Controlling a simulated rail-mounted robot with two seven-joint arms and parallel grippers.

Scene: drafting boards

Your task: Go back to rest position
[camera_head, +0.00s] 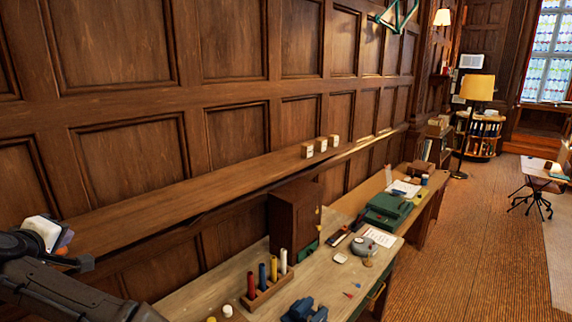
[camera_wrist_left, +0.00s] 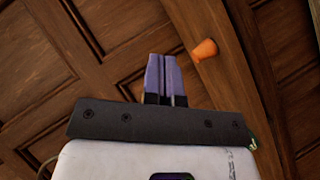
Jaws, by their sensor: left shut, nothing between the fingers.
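My left gripper (camera_head: 72,262) is at the lower left of the head view, in front of the panelled wall and at about the height of the long wooden shelf. In the left wrist view its two fingers (camera_wrist_left: 166,82) are together with nothing between them. Past the fingertips that view shows wood panelling and a small orange thing (camera_wrist_left: 204,50) to their right, apart from them as far as I can tell. My right gripper shows in neither view.
The wooden shelf (camera_head: 190,200) runs along the wall with small white-faced blocks (camera_head: 321,145) towards its far end. Below, the workbench (camera_head: 225,285) bears a brown cabinet (camera_head: 292,213), a rack of coloured tubes (camera_head: 265,291) and a green case (camera_head: 388,208).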

